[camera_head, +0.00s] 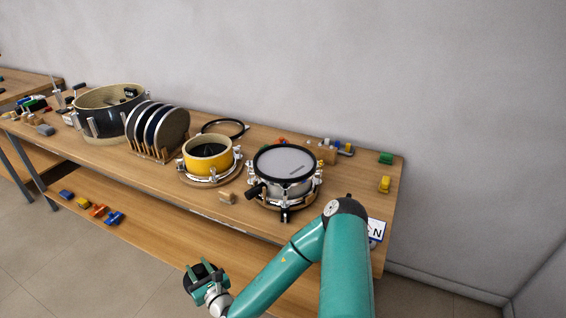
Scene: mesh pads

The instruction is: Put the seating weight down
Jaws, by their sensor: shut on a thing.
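My gripper (200,283) is at the bottom of the view, in front of the bench and away from its top. It is shut on a small dark thing, which looks to be the seating weight (203,269); the gripper hides much of it and its shape is unclear. A drum with a grey mesh pad and black rim (285,164) stands on a round wooden base at the right of the bench. A yellow drum shell (207,155) stands on another round base to its left.
The wooden bench (350,195) runs along the wall. A rack of round pads (160,130), a large black drum (108,108) and a loose black hoop (222,128) stand farther left and back. A small wooden block (227,197) lies near the front edge. A lower shelf (150,230) holds small coloured pieces.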

